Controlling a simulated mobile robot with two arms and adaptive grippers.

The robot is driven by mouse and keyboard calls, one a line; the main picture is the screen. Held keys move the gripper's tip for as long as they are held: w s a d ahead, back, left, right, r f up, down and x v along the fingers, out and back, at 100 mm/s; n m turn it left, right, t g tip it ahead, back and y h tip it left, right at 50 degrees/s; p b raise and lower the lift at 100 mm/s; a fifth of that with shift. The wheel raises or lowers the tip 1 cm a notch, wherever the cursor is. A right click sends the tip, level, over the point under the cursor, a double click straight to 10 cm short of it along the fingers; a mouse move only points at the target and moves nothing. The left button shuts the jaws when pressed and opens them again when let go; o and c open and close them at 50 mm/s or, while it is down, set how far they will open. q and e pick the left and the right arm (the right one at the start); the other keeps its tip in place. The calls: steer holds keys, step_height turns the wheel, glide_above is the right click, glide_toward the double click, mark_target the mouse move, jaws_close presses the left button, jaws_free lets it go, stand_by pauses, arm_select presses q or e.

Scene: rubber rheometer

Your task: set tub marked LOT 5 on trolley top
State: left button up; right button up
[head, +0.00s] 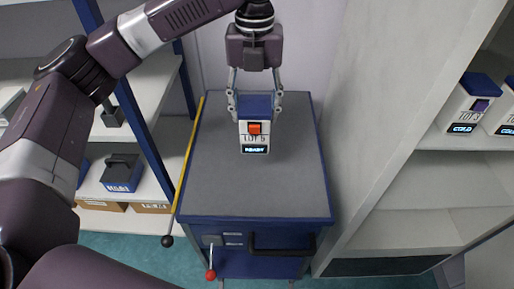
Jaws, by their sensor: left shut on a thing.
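The tub marked LOT 5 (255,136) is white with a blue lid, an orange-red block on its front and a lit display that seems to read READY. My left gripper (255,100) is shut on it from above, with a finger at each side of the lid. The tub is upright over the rear half of the trolley top (225,185), a grey surface with a blue rim. I cannot tell whether its base touches the surface. My right gripper is not in view.
A shelf at right holds white tubs with blue lids and COLD displays (462,112). A left rack holds a blue box (121,175) and cartons. A yellow rod (187,160) runs along the trolley's left edge. The front half of the trolley top is clear.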

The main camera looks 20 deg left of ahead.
mark_target(255, 139)
arm_select(q)
step_height(255, 139, down, 9)
steer(key=shift+f, duration=0.1)
step_height(255, 139, down, 5)
steer(key=shift+w+r+p, duration=0.1)
steer(key=shift+p, duration=0.3)
steer(key=o, duration=1.3)
steer(key=shift+f, duration=0.2)
steer(key=shift+o, duration=0.2)
steer(key=shift+r, duration=0.15)
step_height(255, 139, up, 11)
steer(key=shift+f+b, duration=0.15)
steer(key=shift+b, duration=0.4)
steer(key=shift+r, duration=0.65)
